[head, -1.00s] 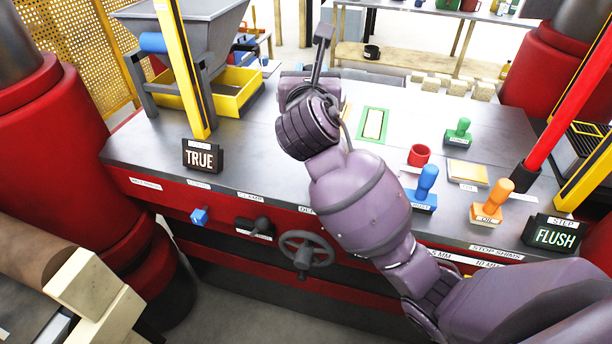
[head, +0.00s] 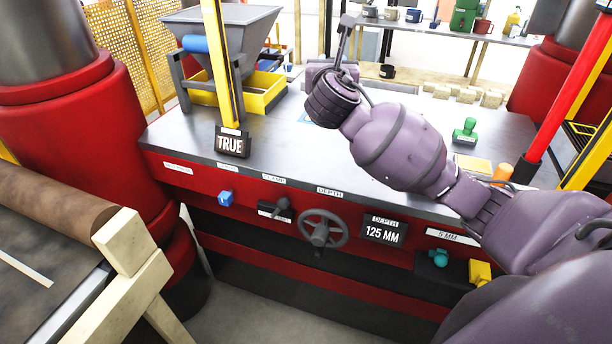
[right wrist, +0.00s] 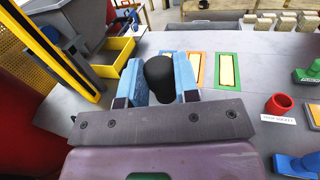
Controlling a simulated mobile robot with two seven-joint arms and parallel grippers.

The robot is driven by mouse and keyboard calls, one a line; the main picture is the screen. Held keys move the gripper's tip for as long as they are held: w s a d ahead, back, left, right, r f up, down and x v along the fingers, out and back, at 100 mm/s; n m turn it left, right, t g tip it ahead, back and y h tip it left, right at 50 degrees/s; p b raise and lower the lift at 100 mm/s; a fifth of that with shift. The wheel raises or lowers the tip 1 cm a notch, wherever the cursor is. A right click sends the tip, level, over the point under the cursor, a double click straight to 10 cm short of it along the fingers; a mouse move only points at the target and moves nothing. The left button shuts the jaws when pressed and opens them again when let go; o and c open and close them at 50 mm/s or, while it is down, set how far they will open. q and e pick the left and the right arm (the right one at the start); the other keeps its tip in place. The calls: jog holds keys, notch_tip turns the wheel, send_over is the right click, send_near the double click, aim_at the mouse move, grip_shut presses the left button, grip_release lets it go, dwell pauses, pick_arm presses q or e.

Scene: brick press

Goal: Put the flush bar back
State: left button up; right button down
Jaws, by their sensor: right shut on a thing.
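My right gripper (right wrist: 158,88) is shut on a black, rounded knob (right wrist: 160,70) between its blue fingers, over the grey bench top. Whether this knob belongs to the flush bar I cannot tell; the part below it is hidden. In the head view my right arm reaches in from the right across the bench, and its gripper is hidden behind the wrist. My left gripper is not in view.
Blue-, orange- and green-edged plates lie beyond my gripper, the green plate (right wrist: 228,70) rightmost. A red cup (right wrist: 280,104) and a green stamp (head: 465,132) stand right.

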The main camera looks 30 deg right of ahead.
jog(key=shift+a+f, duration=0.25)
jog(key=shift+a, duration=0.05)
pick_arm(q)
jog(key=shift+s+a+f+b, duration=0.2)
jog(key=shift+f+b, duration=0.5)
jog(key=shift+b, duration=0.15)
pick_arm(e)
jog(key=shift+f, duration=10.15)
jog(key=shift+f, duration=0.1)
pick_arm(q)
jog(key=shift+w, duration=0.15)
pick_arm(e)
jog(key=c, duration=0.8)
grip_release()
jog(key=shift+f, duration=0.1)
jog(key=shift+c, duration=0.2)
jog(key=shift+s, duration=0.1)
jog(key=v, duration=1.1)
jog(key=shift+s+a, duration=0.25)
jog(key=shift+s, duration=0.05)
